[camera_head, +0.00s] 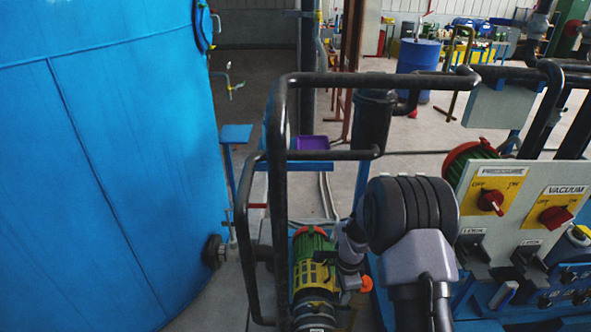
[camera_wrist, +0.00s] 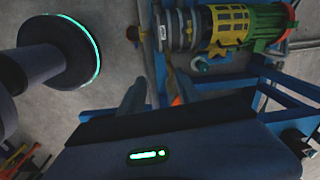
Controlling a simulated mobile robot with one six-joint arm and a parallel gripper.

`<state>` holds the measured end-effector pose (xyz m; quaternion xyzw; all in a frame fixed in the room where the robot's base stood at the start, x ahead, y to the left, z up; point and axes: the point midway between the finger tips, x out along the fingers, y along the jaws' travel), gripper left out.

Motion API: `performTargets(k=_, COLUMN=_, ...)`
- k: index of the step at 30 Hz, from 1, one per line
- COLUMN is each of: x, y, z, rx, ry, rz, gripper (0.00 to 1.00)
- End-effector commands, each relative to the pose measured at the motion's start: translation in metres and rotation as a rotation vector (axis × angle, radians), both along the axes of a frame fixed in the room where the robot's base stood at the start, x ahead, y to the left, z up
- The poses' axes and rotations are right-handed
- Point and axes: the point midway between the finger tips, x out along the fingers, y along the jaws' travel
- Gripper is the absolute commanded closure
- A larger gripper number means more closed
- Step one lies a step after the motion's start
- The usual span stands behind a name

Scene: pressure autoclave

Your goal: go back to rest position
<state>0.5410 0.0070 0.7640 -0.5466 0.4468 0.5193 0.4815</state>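In the wrist view my gripper (camera_wrist: 158,92) shows its dark body along the bottom, with a small green light on it. Two grey fingers stand up from the body with a gap between them, and I see nothing held in the gap. Beyond the fingers are the blue frame and the yellow-and-green pump motor (camera_wrist: 240,28). In the head view part of my arm stands at the lower centre right, in front of the machine.
A large blue tank (camera_head: 100,170) fills the left. Black pipe rails (camera_head: 279,190) stand in the middle. A control panel (camera_head: 520,200) with red PRESSURE (camera_head: 490,201) and VACUUM (camera_head: 556,215) knobs is close right of my arm. A blue drum (camera_head: 418,65) stands behind on open floor.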

Motion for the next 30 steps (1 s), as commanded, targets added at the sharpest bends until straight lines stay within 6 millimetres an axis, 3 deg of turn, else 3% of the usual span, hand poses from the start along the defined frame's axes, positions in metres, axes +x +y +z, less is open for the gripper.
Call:
performTargets(k=4, x=-0.004, y=0.002, z=0.071, rx=0.002, ry=-0.055, rz=0.102, gripper=0.60)
performTargets(k=8, x=-0.023, y=0.005, z=0.146, rx=-0.001, ry=-0.115, rz=0.228, gripper=0.60)
performTargets(k=11, x=-0.057, y=0.009, z=0.217, rx=-0.009, ry=-0.185, rz=0.365, gripper=0.60)
performTargets(k=13, x=-0.096, y=0.013, z=0.267, rx=-0.025, ry=-0.247, rz=0.491, gripper=0.60)
performTargets(k=16, x=-0.163, y=0.021, z=0.318, rx=-0.058, ry=-0.340, rz=0.679, gripper=0.60)
performTargets(k=18, x=-0.205, y=0.026, z=0.335, rx=-0.087, ry=-0.398, rz=0.795, gripper=0.60)
performTargets(k=22, x=-0.258, y=0.032, z=0.343, rx=-0.132, ry=-0.470, rz=0.948, gripper=0.60)
performTargets(k=25, x=-0.275, y=0.035, z=0.342, rx=-0.151, ry=-0.496, rz=1.006, gripper=0.60)
performTargets(k=30, x=-0.278, y=0.035, z=0.341, rx=-0.154, ry=-0.499, rz=1.018, gripper=0.60)
